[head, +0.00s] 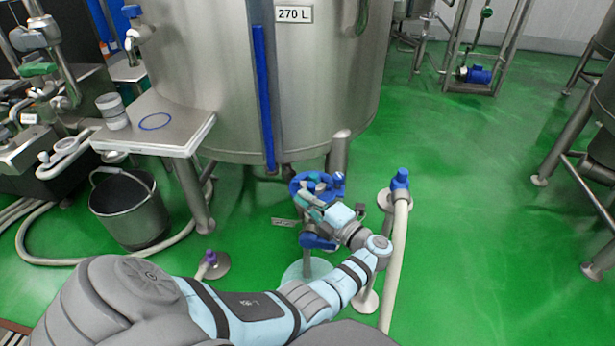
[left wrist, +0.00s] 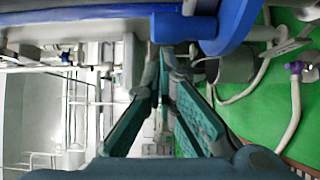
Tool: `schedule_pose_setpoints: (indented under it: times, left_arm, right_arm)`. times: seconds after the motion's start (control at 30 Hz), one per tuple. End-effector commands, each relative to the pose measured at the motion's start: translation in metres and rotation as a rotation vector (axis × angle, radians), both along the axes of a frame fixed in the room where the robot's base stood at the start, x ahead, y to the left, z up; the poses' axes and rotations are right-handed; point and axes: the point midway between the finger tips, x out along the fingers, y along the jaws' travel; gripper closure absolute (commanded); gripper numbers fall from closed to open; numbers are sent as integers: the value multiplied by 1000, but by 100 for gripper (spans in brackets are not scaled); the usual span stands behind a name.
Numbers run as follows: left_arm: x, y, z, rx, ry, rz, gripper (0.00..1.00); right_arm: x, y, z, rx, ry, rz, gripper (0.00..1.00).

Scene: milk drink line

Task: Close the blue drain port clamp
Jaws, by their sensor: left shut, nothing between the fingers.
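The blue drain port clamp (head: 298,184) shows as a blue ring shape low in front of the steel tank, partly covered by my left gripper (head: 314,188). In the left wrist view the large blue curved part (left wrist: 232,25) lies across the top, just beyond and right of the fingertips. My left gripper (left wrist: 163,58) has its teal-padded fingers drawn together at the tips, with nothing between them. The tips are close to the blue part; whether they touch it is unclear. I cannot tell whether the clamp is open or closed. My right gripper is not in view.
The steel tank (head: 205,80) stands behind the clamp. A small steel table (head: 180,125) and a bucket (head: 130,210) stand to the left. A hose with a blue end (head: 400,180) stands upright to the right. Green floor (head: 490,200) is open farther right.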

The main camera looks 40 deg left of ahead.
Motion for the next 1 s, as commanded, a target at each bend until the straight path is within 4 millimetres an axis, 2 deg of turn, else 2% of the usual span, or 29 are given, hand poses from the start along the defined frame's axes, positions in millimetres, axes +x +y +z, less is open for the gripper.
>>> schedule_pose_setpoints:
  times: [0.3, 0.9, 0.93, 1.0]
  left_arm:
    - [8, -3, 0, 0, -1, 1, 100]
    - [9, -6, 3, -3, -5, -7, 100]
    - [7, -7, 4, -3, -5, -8, 100]
    - [1, -7, 6, -2, -5, -10, 100]
  right_arm:
    - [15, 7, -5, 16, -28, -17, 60]
    - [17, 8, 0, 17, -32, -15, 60]
    - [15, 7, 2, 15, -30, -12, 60]
    - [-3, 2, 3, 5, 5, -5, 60]
